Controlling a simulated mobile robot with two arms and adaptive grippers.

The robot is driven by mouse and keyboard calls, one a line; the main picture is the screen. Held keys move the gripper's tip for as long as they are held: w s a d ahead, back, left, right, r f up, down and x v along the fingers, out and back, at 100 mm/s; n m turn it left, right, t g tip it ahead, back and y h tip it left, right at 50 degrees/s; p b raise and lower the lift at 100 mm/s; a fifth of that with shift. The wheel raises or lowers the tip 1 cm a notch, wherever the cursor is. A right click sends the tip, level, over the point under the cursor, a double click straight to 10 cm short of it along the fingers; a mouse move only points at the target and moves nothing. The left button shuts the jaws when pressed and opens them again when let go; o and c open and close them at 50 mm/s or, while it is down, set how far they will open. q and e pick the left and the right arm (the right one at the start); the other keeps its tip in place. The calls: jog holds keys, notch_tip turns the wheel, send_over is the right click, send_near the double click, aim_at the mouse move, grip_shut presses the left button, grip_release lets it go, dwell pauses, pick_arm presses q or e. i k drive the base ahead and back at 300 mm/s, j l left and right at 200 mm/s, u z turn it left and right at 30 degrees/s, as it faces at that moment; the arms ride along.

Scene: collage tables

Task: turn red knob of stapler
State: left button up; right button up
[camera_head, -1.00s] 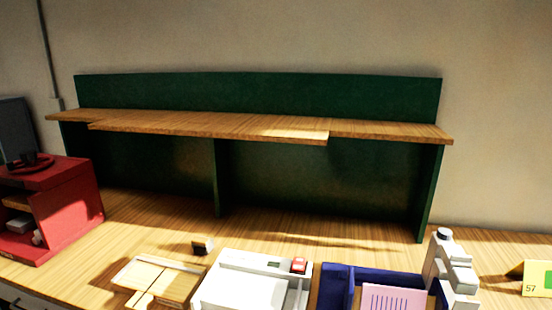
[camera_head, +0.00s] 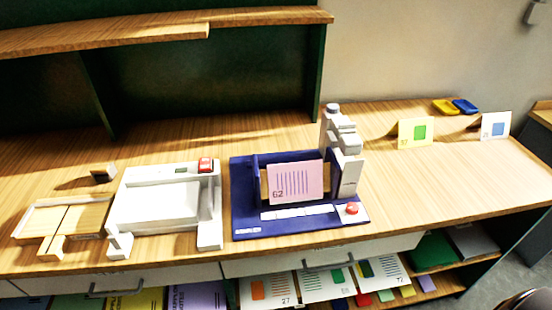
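A machine with a dark blue base (camera_head: 240,215) and a grey upright head (camera_head: 340,135) stands on the wooden table, right of the middle. It looks like the stapler, though I cannot read its label. A round red knob (camera_head: 352,208) sits on its front right corner. A pink card (camera_head: 295,184) marked 62 stands upright in it. To its left is a white machine (camera_head: 160,203) with a red block-like part (camera_head: 205,165) on its back right. Neither of my grippers is in view.
A wooden board device (camera_head: 65,218) and a small dark block (camera_head: 103,175) are at left. Yellow (camera_head: 415,133) and white (camera_head: 495,125) cards stand at right, near yellow and blue trays (camera_head: 446,107). The tabletop right of the blue base is clear. Cards fill shelves below.

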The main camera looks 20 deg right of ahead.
aim_at(353, 209)
jog(key=z, duration=1.3)
